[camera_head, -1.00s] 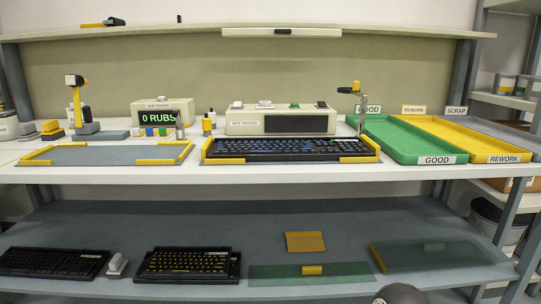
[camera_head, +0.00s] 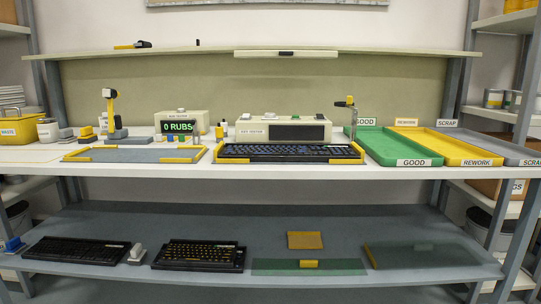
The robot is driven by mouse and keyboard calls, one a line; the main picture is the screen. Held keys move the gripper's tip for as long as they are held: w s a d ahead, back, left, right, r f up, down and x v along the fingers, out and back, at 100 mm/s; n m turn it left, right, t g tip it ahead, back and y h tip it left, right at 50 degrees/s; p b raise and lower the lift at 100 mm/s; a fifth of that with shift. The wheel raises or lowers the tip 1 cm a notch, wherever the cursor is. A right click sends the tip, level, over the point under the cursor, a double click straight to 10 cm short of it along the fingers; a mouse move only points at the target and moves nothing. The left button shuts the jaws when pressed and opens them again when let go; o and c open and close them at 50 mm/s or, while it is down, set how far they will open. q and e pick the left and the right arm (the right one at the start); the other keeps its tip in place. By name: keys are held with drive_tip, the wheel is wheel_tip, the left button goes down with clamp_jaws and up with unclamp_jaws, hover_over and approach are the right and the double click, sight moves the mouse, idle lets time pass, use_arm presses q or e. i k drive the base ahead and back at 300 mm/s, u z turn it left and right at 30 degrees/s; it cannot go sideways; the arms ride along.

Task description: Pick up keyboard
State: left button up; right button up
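A black keyboard (camera_head: 290,151) lies in a yellow-cornered fixture in front of the key tester on the upper bench. Two more black keyboards lie on the lower shelf, one at the far left (camera_head: 76,251) and one left of centre with yellow key legends (camera_head: 199,254). Neither of my grippers shows in the head view.
An empty yellow-cornered mat (camera_head: 135,155) lies left of the fixture. Green GOOD (camera_head: 398,146), yellow REWORK (camera_head: 452,147) and grey SCRAP (camera_head: 503,150) trays stand at the right. The shelf board (camera_head: 250,52) runs above. The lower shelf has bare space (camera_head: 400,220).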

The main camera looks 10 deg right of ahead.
sight(256, 152)
drive_tip(key=z, duration=0.15)
drive_tip(key=i, duration=0.95)
